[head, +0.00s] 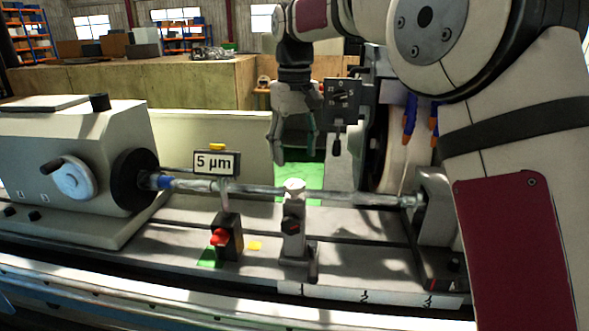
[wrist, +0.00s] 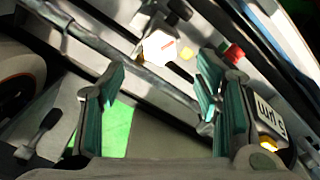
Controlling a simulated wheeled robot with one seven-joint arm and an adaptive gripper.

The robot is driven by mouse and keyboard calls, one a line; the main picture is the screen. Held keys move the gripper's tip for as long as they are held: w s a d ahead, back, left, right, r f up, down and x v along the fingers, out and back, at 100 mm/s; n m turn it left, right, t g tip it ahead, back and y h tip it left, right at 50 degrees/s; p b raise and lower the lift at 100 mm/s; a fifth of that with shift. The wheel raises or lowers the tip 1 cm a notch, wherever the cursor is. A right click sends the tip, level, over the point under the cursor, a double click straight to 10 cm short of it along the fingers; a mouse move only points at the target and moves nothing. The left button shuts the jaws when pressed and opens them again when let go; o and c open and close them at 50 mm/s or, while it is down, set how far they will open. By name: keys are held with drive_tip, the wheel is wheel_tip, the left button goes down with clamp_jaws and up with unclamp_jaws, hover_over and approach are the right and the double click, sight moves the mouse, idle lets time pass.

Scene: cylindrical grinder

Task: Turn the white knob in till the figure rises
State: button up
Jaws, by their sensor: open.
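The white knob (head: 293,185) sits on top of a small grey steady stand, at the long thin workpiece bar (head: 345,198). The figure reads "5 µm" on a display (head: 216,163) left of the knob; the display (wrist: 268,118) shows upside down at the right of the wrist view.
A black knob (head: 291,225) is on the stand's front. A red knob (head: 220,237) is on the display's post. The headstock with a handwheel (head: 72,178) is at left. The grinding wheel (head: 393,150) stands behind the bar at right, close to my arm.

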wheel_tip(320, 180, up, 5)
drive_tip(key=shift+f, duration=0.15)
idle(2.3)
drive_tip(key=s+d+r+m+t, duration=0.15)
drive_tip(key=s+d+r, duration=0.25)
drive_tip(key=s+d, duration=0.4)
drive_tip(key=s+d+f+m+t, duration=0.1)
drive_tip(key=s+d+f, duration=0.1)
drive_tip(key=s, duration=0.6)
drive_tip(key=s+d+f+m+t, duration=0.1)
drive_tip(key=s+d+f, duration=0.2)
drive_tip(key=s+f, duration=0.2)
drive_tip(key=s+d+f+m+t, duration=0.1)
drive_tip(key=s+d+f+t, duration=0.1)
drive_tip(key=s, duration=0.9)
wheel_tip(320, 180, down, 2)
drive_tip(key=shift+s+d+f, duration=0.2)
drive_tip(key=shift+s+d, duration=0.15)
drive_tip(key=shift+d, duration=0.15)
